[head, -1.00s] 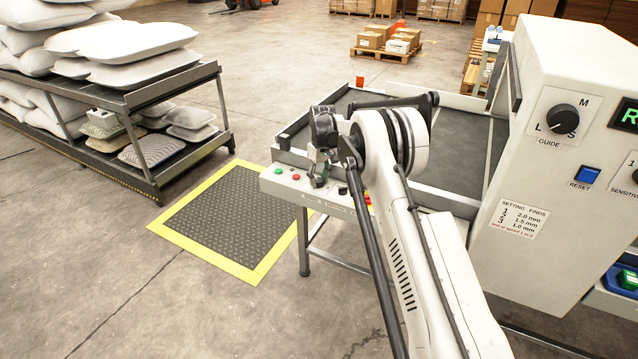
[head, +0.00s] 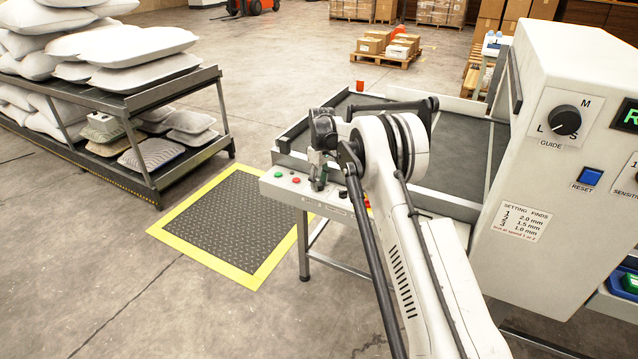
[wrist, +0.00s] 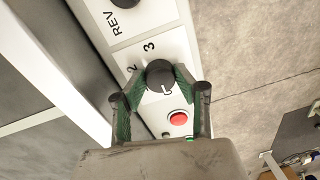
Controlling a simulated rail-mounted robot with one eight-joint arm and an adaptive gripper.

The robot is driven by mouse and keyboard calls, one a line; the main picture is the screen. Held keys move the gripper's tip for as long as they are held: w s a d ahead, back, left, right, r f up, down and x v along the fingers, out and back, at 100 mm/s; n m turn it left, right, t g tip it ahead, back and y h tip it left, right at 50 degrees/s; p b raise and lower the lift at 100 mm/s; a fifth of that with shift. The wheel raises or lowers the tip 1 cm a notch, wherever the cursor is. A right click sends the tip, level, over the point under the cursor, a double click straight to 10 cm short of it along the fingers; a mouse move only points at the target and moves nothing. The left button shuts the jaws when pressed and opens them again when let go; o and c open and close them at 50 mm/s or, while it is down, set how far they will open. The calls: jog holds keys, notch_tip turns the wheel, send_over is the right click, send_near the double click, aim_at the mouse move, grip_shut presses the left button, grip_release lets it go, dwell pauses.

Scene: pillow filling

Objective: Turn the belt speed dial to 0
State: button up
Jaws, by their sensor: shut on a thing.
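The belt speed dial (wrist: 160,74) is a round black knob on the white control panel, seen in the wrist view. The numbers 2 and 3 are printed beside it. A pale mark shows on the knob's lower side, but what it points at is too small to read for certain. My gripper (wrist: 160,82) has its green-padded fingers on both sides of the dial and is shut on it. In the head view my gripper (head: 318,178) is down at the panel's left part and hides the dial.
A red button (wrist: 179,118) sits close below the dial. Another black knob (wrist: 124,3), marked REV, lies farther along the panel. The belt table (head: 465,150) and the white machine housing (head: 545,215) stand to the right. A yellow-edged floor mat (head: 235,220) lies left of the panel.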

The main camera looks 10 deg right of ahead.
aim_at(320, 182)
jog(key=o, duration=1.1)
jog(key=r, duration=1.2)
jog(key=shift+w+d, duration=0.2)
jog(key=shift+d, duration=0.1)
jog(key=shift+r, duration=0.1)
